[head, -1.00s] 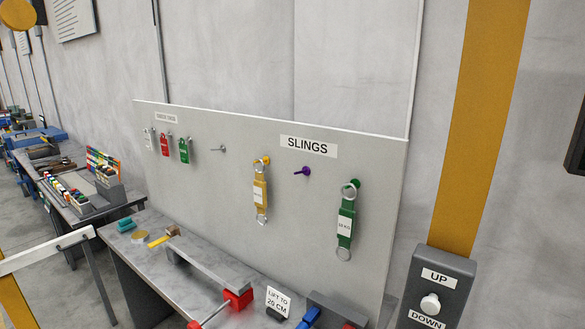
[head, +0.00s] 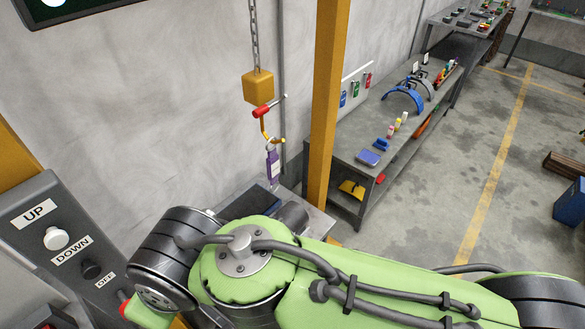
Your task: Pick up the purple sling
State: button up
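The purple sling (head: 272,166) hangs upright from the yellow hook (head: 264,127) below a yellow hoist block on a chain. A metal ring at its top appears to be on the hook. Its lower end is over a dark surface, and I cannot tell if they touch. My green arm crosses the bottom of the head view, in front of and below the sling. I cannot make out my gripper's fingers in this view.
A control box (head: 68,238) with UP, DOWN and OFF labels stands at the left. A yellow post (head: 326,100) rises just right of the sling. A long workbench (head: 368,172) with tools and small items runs behind it. Open floor lies at the right.

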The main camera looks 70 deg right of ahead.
aim_at(272, 162)
jog(key=z, duration=2.2)
jog(key=l+u, duration=0.3)
jog(key=u, duration=0.2)
jog(key=l+u, duration=0.25)
jog(key=u, duration=0.25)
jog(key=k+l+u, duration=0.15)
jog(key=u, duration=0.35)
jog(key=k+l+u, duration=0.15)
jog(key=l+u, duration=0.2)
jog(key=u, duration=0.15)
jog(key=k+l+u, duration=0.15)
jog(key=u, duration=0.35)
